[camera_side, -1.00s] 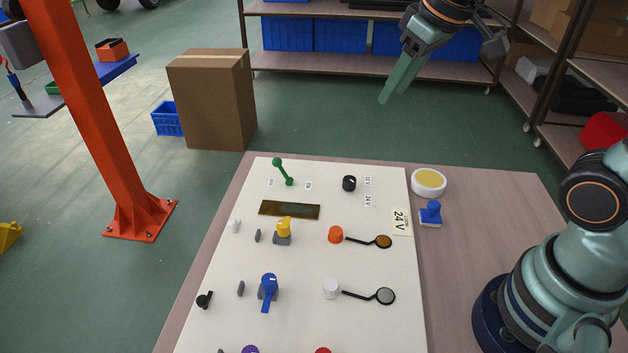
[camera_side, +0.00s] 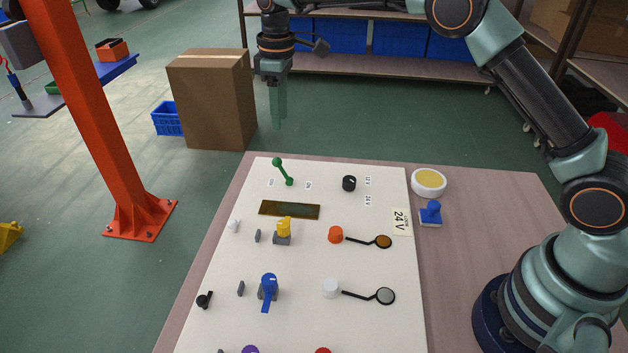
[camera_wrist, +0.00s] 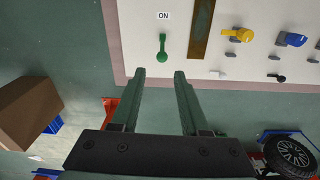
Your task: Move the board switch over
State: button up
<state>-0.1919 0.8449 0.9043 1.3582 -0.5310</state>
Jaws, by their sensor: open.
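The board switch is a green lever (camera_side: 282,171) with a round knob, near the far left corner of the white board (camera_side: 230,290). It leans to the left in the side view, between two small labels. In the wrist view, the green lever (camera_wrist: 163,47) stands just beyond the fingertips, its knob pointing away from the "ON" label (camera_wrist: 163,15). The other label cannot be read. My gripper (camera_side: 277,125) is open and empty, pointing down above and behind the lever, apart from it. Its two fingers (camera_wrist: 160,74) show spread in the wrist view.
A brown strip (camera_side: 289,210), a yellow switch (camera_side: 283,229), a blue lever (camera_side: 268,288) and a black knob (camera_side: 349,183) sit on the board. A blue stamp (camera_side: 431,213) and a yellow-topped round dish (camera_side: 429,182) stand right of it. A cardboard box (camera_side: 215,100) stands behind on the floor.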

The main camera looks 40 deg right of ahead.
aim_at(281, 169)
jog(key=f, duration=0.2)
jog(key=w+a+f, duration=0.1)
jog(key=shift+a+f+n, duration=0.1)
jog(key=shift+f+n, duration=0.1)
jog(key=shift+n, duration=0.2)
notch_tip(281, 169, down, 7)
jog(key=shift+s+f, duration=0.1)
jog(key=shift+f, duration=0.2)
jog(key=shift+c, duration=0.9)
jog(key=shift+r, duration=0.1)
grip_shut()
